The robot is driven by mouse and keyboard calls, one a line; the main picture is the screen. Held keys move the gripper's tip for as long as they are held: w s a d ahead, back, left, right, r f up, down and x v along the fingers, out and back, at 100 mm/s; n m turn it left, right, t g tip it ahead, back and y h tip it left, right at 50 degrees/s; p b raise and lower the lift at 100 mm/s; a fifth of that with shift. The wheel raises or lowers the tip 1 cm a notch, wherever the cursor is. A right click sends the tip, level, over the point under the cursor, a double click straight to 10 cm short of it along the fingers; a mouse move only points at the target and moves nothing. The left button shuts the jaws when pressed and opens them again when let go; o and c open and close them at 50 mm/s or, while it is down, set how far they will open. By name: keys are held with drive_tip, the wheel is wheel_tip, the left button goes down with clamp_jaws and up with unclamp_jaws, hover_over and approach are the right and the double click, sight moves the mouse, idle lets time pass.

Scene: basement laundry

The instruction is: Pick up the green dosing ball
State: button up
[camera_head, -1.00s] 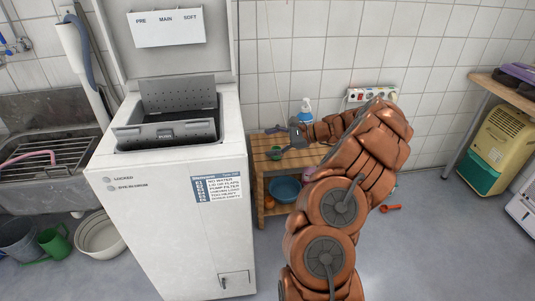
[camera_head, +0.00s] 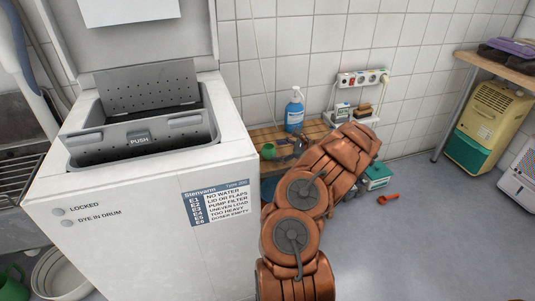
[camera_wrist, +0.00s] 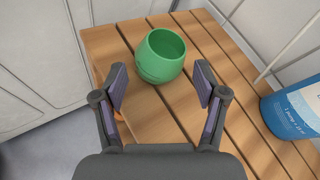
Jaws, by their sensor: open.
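The green dosing ball (camera_wrist: 160,57) is a small open-topped cup resting on a slatted wooden table (camera_wrist: 112,42). In the wrist view it sits ahead of my gripper (camera_wrist: 161,90), roughly centred just beyond the two open fingertips. The fingers are apart and nothing is held between them. In the head view the green dosing ball (camera_head: 268,151) shows at the table's left part, close to the washing machine. My gripper (camera_head: 284,147) is to its right there, partly hidden by my arm.
The top-loading washing machine (camera_head: 135,215) stands open at left. A power strip (camera_head: 362,78) is on the tiled wall. A red object (camera_head: 388,198) lies on the floor.

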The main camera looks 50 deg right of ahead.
sight(275, 151)
drive_tip(key=b+x, duration=0.1)
drive_tip(key=x, duration=0.3)
drive_tip(key=shift+w+a+f+b, duration=0.1)
drive_tip(key=shift+w+a+b, duration=0.05)
drive_tip(key=shift+w+b, duration=0.2)
drive_tip(key=c, duration=0.8)
